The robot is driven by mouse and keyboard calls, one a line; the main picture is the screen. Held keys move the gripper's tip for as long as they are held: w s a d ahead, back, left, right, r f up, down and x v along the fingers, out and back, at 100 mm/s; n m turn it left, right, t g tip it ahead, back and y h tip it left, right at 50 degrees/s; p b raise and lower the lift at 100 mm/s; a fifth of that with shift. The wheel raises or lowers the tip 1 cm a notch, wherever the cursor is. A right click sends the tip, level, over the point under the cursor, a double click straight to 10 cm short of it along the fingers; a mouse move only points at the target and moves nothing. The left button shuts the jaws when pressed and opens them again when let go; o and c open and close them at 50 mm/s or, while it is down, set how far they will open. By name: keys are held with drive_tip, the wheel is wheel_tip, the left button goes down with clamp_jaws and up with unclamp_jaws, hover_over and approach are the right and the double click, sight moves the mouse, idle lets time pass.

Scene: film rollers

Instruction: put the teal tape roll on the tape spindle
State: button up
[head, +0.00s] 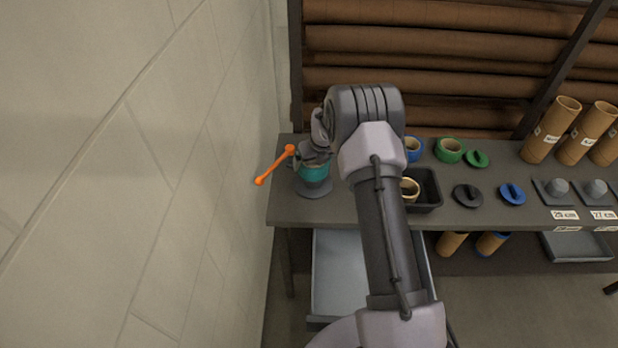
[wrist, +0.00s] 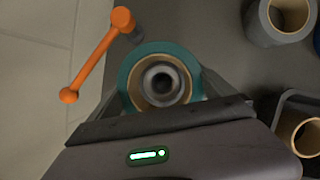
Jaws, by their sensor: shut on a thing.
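The teal tape roll (head: 313,172) is in my gripper (head: 316,154) at the left end of the bench, its flat side facing up. The tape spindle (head: 313,188) has a grey base directly below the roll. In the wrist view the teal roll (wrist: 126,78) shows as a ring with a tan core. The spindle's dark round top (wrist: 161,82) shows through the core's hole, near its middle. My gripper (wrist: 160,115) is shut on the near side of the roll. How far down the post the roll sits is hard to tell.
An orange lever (head: 274,166) stands close left of the spindle, near the wall. A black tray (head: 428,190) with a tan-cored roll lies to the right. Blue (head: 413,149) and green (head: 449,150) rolls, flat caps and cardboard tubes (head: 552,130) occupy the bench farther right.

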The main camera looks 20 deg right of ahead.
wheel_tip(320, 180, down, 7)
drive_tip(key=shift+r+b, duration=0.2)
drive_tip(key=shift+b, duration=0.5)
drive_tip(key=o, duration=1.3)
